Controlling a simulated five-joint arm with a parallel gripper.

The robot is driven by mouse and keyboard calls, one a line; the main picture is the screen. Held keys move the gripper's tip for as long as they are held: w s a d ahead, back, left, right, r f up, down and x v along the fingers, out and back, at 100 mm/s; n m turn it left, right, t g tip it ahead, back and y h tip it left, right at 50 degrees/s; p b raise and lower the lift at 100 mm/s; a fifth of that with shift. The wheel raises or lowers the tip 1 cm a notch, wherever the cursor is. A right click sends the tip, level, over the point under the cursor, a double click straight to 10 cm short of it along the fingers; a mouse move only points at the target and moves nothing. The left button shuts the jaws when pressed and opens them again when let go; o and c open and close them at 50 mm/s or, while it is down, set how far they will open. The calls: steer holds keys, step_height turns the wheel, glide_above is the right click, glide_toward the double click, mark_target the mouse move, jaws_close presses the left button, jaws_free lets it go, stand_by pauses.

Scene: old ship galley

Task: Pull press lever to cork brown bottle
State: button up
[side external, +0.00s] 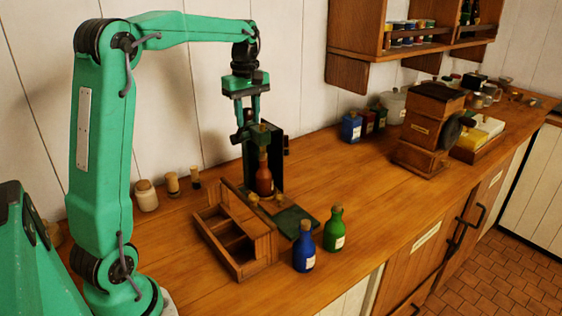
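The brown bottle (264,180) stands upright on the base (298,221) of a dark green press (277,158), under its head. Whether a cork sits in its neck is too small to tell. My gripper (246,122) points down just above and at the left of the press head. Its fingers are close to the top of the press, where dark parts overlap them. I cannot make out the lever clearly, nor whether the fingers touch or hold it.
A wooden tray with compartments (243,271) lies left of the press. Blue (304,252) and green (334,232) corked bottles stand in front. A jar (146,196) and small corked vials are by the wall. A wooden grinder (428,125) stands right. The counter between is clear.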

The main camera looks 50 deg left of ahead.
steer(key=shift+c, duration=1.2)
steer(key=shift+d+f, duration=0.1)
steer(key=shift+d+f, duration=0.8)
steer(key=shift+d, duration=0.1)
